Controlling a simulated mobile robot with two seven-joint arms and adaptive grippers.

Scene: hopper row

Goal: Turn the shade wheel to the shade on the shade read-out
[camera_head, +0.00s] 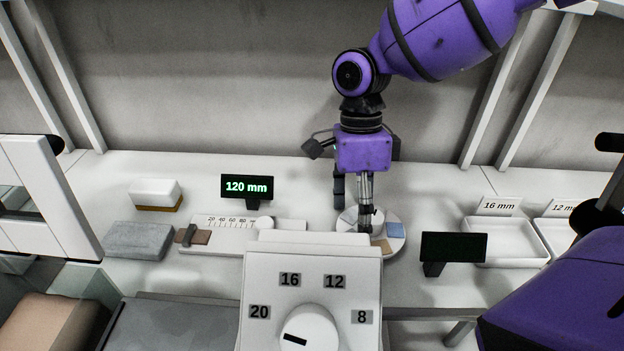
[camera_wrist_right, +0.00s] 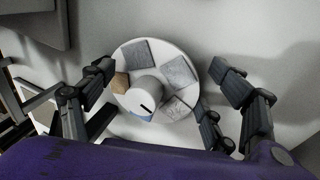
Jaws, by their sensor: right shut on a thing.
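The shade wheel (camera_head: 398,243) is a white disc on the bench, with a pale knob (camera_wrist_right: 146,92) at its middle. It bears a blue swatch (camera_head: 395,229), a tan swatch (camera_head: 381,245) and several grey ones (camera_wrist_right: 179,71). My right gripper (camera_head: 354,209) points down over the wheel and is shut on the knob, its fingers hiding part of the wheel. A dark mark shows on the knob in the right wrist view. A black display (camera_head: 453,247) right of the wheel shows no readable text or colour. My left gripper is not in view.
A display reading 120 mm (camera_head: 247,187) stands behind a slider scale (camera_head: 228,222). A white dial box (camera_head: 312,262) with numbers stands in front. A grey block (camera_head: 139,241) and a white-and-yellow block (camera_head: 155,193) lie left. A white tray (camera_head: 505,242) labelled 16 mm is right.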

